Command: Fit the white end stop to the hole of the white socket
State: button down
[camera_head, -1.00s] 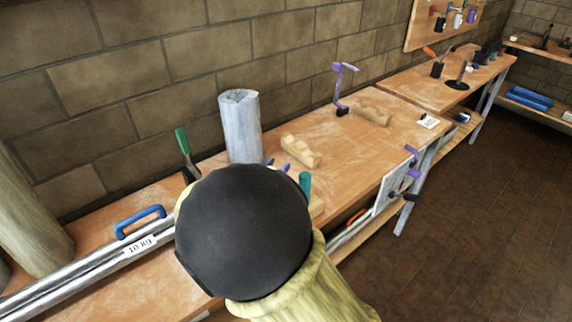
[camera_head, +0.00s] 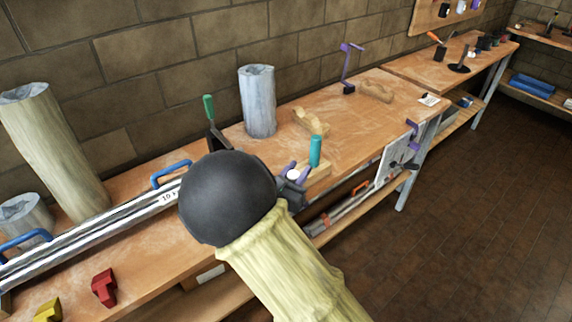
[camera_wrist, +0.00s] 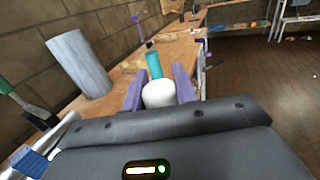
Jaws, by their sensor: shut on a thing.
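My gripper (camera_head: 293,172) has purple fingers and is shut on the white end stop (camera_head: 293,175) above the bench's front edge. In the wrist view my gripper (camera_wrist: 157,92) shows the round white end stop (camera_wrist: 158,95) between its two fingers. I cannot make out the white socket in either view. My arm hides part of the bench.
A grey cylinder (camera_head: 258,102) stands on the bench (camera_head: 355,115) behind my gripper. A green-handled tool (camera_head: 209,108) and silver rails with blue handles (camera_head: 100,230) lie left. Red (camera_head: 104,287) and yellow (camera_head: 48,311) pieces are front left. The floor right is clear.

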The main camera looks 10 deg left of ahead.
jog(key=s+d+f+n+y+p, duration=0.1)
jog(key=d+f+n+y+p, duration=0.1)
jog(key=d+f, duration=1)
jog(key=s+d+f+n+y+p, duration=0.1)
jog(key=s+d+f+y+p, duration=0.1)
jog(key=d+f, duration=0.9)
jog(key=shift+s+d+f+n+t+y+p, duration=0.25)
jog(key=shift+d+f+n+t+y+p, duration=0.25)
jog(key=shift+y, duration=0.5)
jog(key=shift+d, duration=0.15)
